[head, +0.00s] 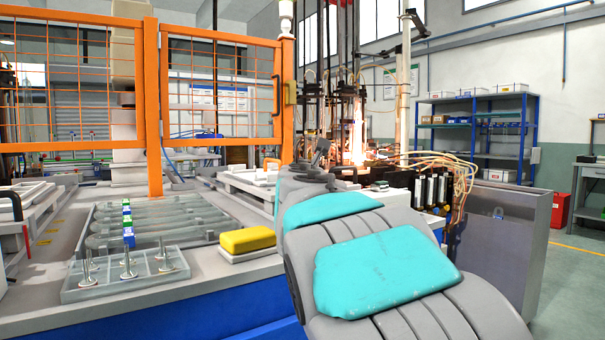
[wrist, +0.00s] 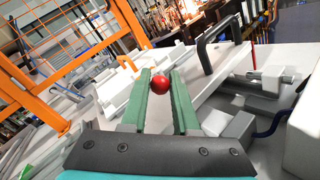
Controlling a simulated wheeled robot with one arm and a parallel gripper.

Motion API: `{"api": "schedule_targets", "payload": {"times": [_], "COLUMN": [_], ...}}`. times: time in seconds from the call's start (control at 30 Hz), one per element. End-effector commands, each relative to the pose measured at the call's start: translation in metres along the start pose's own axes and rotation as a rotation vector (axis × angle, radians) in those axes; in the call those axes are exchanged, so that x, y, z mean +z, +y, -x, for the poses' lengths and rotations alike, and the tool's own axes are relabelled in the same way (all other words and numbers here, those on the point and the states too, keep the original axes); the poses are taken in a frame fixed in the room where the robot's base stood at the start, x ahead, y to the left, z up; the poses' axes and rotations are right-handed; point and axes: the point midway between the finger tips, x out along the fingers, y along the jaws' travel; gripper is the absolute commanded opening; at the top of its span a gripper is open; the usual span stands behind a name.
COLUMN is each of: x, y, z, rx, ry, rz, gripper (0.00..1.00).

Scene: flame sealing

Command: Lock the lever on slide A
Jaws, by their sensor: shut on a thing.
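My gripper (wrist: 161,77) shows in the wrist view with two green fingers. It is shut on a red ball knob (wrist: 160,84), held between the fingers near their tips. The knob looks like the end of a lever; the rest of the lever is hidden behind the fingers. A white slide plate (wrist: 207,84) lies beyond and right of the fingers, with a black bent handle (wrist: 216,42) standing over it. I see no letter saying which slide is A. In the head view my arm hides my gripper and the knob.
An orange mesh fence (head: 153,105) stands left, also in the wrist view (wrist: 28,92). A grey block and rod fitting (wrist: 265,80) is right of the fingers. The head view shows a yellow block (head: 247,240), a pin tray (head: 125,283) and glowing burners (head: 356,135) behind my arm.

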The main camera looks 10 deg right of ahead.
Motion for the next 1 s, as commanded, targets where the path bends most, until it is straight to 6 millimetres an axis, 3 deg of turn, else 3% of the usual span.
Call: {"api": "schedule_targets", "payload": {"times": [0.5, 1.0], "x": [0.0075, 0.0091], "y": [-0.0095, -0.0134], "z": [-0.0035, -0.006], "rx": [0.178, 0.246], "ry": [0.114, 0.16], "rz": [-0.001, -0.001], "gripper": [0.0, 0.0]}}
